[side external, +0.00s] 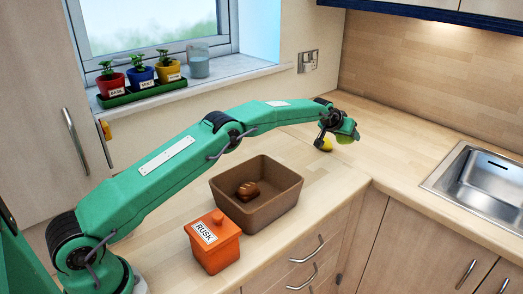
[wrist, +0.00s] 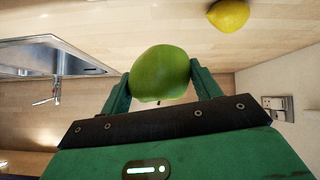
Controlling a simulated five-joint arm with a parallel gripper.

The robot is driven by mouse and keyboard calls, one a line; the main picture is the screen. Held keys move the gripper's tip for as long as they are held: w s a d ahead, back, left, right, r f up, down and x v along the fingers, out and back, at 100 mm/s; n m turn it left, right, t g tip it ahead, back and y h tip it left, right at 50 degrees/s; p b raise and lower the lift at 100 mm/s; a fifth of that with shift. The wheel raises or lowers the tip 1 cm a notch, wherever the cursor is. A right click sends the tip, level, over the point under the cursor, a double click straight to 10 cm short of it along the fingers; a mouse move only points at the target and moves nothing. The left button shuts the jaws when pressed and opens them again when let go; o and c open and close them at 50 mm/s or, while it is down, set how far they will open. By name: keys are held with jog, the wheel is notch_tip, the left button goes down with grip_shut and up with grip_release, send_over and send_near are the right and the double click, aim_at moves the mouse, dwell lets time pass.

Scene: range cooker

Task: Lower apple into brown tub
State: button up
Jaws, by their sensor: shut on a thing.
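A green apple (wrist: 161,74) is held between the two fingers of my gripper (wrist: 158,84) in the wrist view. In the side view my gripper (side external: 345,135) is out at the far right end of the arm, above the corner of the worktop, with the apple (side external: 344,139) partly hidden by it. The brown tub (side external: 262,208) stands on the worktop nearer the camera, to the left of and well apart from my gripper. A brown, bread-like item (side external: 247,190) lies inside the tub.
A yellow lemon (side external: 323,145) lies on the worktop close to my gripper; it also shows in the wrist view (wrist: 229,15). An orange RUSK canister (side external: 213,243) stands in front of the tub. A sink (side external: 485,187) is at right. Potted herbs (side external: 141,77) line the windowsill.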

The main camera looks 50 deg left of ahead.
jog(key=s+r, duration=0.2)
jog(key=s, duration=1.6)
jog(key=s+r, duration=0.1)
jog(key=s, duration=1.8)
jog(key=shift+s+r, duration=0.25)
jog(key=shift+r, duration=0.15)
jog(key=shift+d, duration=0.1)
jog(key=shift+w, duration=0.25)
jog(key=shift+w, duration=0.4)
jog(key=shift+f, duration=0.25)
dwell(0.3)
